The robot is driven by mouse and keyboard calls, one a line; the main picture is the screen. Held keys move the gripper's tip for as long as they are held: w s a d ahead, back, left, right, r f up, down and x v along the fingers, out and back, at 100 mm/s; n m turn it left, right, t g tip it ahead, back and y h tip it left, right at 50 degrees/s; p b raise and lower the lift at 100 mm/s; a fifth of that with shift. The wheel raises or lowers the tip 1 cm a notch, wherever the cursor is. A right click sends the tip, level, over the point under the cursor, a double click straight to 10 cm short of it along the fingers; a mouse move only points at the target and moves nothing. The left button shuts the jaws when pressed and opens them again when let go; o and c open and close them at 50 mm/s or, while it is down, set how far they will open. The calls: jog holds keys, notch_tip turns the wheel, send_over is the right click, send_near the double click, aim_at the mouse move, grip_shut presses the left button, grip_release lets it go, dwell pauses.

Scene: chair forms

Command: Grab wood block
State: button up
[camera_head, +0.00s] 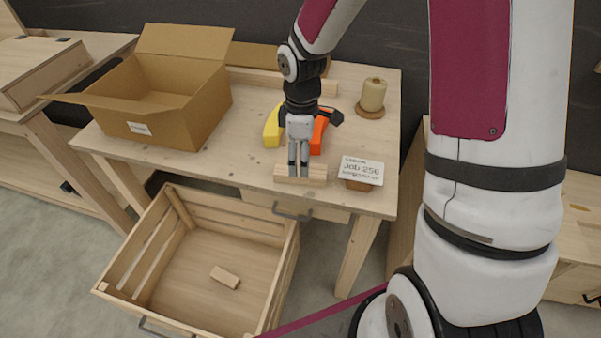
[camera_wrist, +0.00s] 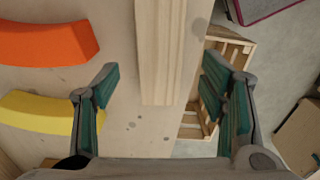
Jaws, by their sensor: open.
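A pale wood block (camera_head: 286,178) lies near the front edge of the workbench, below my gripper (camera_head: 298,172). In the wrist view the wood block (camera_wrist: 160,55) is a long pale bar with its near end between the two fingers. My gripper (camera_wrist: 160,78) is open, with a visible gap on each side of the block. In the head view the fingers hide part of the block, and I cannot tell how far above the tabletop they are.
An orange curved piece (camera_wrist: 45,42) and a yellow one (camera_wrist: 38,118) lie beside the block. A job card (camera_head: 361,170) stands right of it. A cardboard box (camera_head: 180,119) is at left. A slatted crate (camera_head: 120,262) on the floor holds a small block (camera_head: 225,277).

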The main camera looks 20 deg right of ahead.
aim_at(317, 173)
jog(key=shift+a+f, duration=0.1)
jog(key=shift+f, duration=2.55)
jog(key=c, duration=1.3)
